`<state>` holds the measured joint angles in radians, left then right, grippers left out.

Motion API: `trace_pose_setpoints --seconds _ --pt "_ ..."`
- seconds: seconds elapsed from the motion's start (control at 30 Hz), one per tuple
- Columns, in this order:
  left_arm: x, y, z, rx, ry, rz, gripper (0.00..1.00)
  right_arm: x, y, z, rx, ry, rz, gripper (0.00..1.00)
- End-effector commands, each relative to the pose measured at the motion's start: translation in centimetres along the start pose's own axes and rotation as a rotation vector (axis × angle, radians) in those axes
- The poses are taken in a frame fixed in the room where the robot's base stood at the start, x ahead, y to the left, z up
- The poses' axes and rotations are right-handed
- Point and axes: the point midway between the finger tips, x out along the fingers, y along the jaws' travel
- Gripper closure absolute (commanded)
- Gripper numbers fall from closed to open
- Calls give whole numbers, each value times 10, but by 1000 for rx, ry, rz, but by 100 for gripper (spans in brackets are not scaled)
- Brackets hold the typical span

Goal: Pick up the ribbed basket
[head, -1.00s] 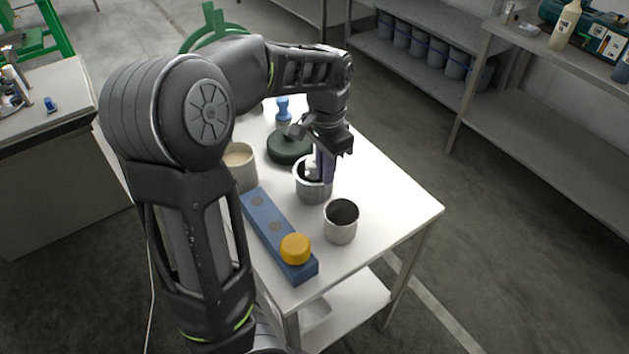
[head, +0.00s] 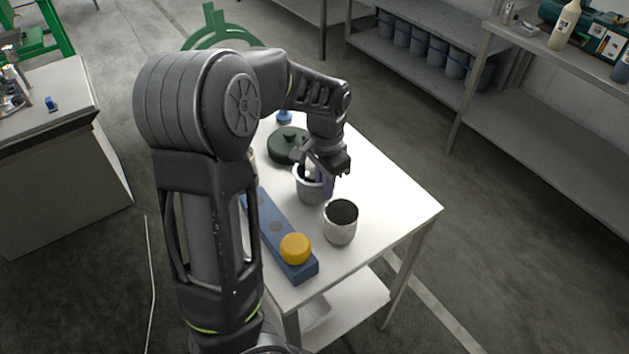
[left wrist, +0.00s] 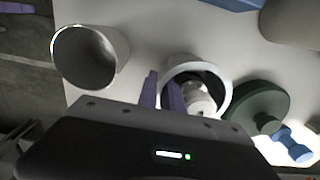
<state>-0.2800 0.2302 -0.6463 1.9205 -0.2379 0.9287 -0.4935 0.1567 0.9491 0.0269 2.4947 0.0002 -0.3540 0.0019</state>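The ribbed basket (head: 309,192) is a light grey round container standing on the white table. In the left wrist view the basket (left wrist: 223,100) shows a pale rim and a white object (left wrist: 198,98) inside. My left gripper (head: 326,183) is at the basket's right rim, pointing down. In the left wrist view its purple fingers (left wrist: 162,88) are a little apart. One finger is outside the wall and the other overlaps the opening. Contact with the wall is not clear. My right gripper is not in view.
A grey cup (head: 341,228) stands close in front of the basket. A dark green lidded thing (head: 286,146) and a blue object (head: 284,117) are behind. The table's right side is clear.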

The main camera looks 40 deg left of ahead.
Motion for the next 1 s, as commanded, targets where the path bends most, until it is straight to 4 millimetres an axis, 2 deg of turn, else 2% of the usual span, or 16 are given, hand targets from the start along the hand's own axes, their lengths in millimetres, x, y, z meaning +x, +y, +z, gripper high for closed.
trace_pose_setpoints --seconds 0.3,0.43,1.0 --pt "0 0 0 1 0 0 90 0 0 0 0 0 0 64" --pt "0 0 0 1 0 0 100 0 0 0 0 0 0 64" --pt "0 0 0 1 0 0 100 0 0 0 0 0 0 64"
